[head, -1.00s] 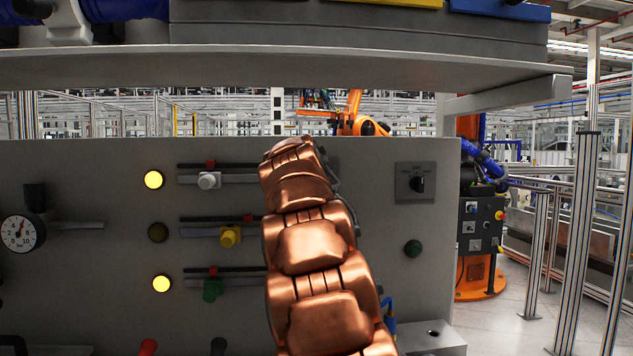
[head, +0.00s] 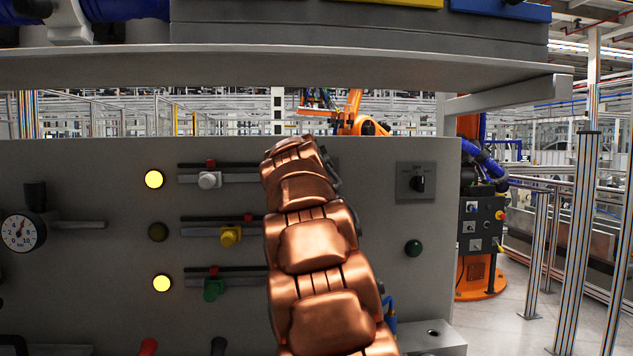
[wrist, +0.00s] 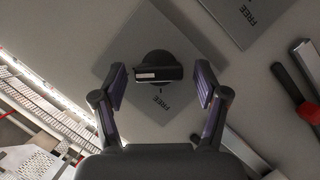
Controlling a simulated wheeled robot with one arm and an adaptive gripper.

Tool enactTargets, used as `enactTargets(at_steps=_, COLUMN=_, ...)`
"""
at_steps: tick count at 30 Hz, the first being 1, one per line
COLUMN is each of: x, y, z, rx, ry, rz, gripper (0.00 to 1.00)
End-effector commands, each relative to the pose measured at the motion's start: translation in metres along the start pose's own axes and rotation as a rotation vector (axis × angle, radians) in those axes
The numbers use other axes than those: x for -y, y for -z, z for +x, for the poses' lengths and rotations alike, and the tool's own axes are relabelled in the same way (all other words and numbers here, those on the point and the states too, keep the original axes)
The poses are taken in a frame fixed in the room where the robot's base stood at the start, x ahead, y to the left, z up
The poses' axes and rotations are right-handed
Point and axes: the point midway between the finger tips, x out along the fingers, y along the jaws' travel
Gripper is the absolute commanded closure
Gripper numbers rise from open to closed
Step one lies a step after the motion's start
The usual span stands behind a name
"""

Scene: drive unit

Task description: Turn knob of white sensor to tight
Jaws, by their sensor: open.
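In the head view the white sensor (head: 208,180) is a pale knobbed slider on the top rail of the grey panel. My copper arm reaches up to the right of it and hides my gripper and the rail's right end. In the wrist view a black knob (wrist: 157,66) with a white mark sits on a grey plate (wrist: 113,76) with "FREE" printed on it. My gripper (wrist: 160,84) is open, with one finger on each side of the knob and gaps showing. Whether the fingertips reach its depth is unclear.
A second "FREE" plate (wrist: 232,16) is at the wrist view's upper right. A black rod with a red piece (wrist: 306,110) lies at the right. In the head view, yellow (head: 229,236) and green (head: 213,288) sliders sit lower, and a shelf (head: 300,68) overhangs the panel.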

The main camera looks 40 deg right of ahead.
Motion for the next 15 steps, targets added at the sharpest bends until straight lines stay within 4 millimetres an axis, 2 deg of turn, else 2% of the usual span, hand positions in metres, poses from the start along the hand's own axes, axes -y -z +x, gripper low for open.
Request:
enactTargets(at_steps=8, x=-0.001, y=0.001, z=-0.005, rx=-0.001, ry=-0.001, rz=0.000, gripper=0.27)
enactTargets(at_steps=15, x=0.000, y=0.001, z=-0.025, rx=-0.002, ry=-0.001, rz=0.000, gripper=0.27)
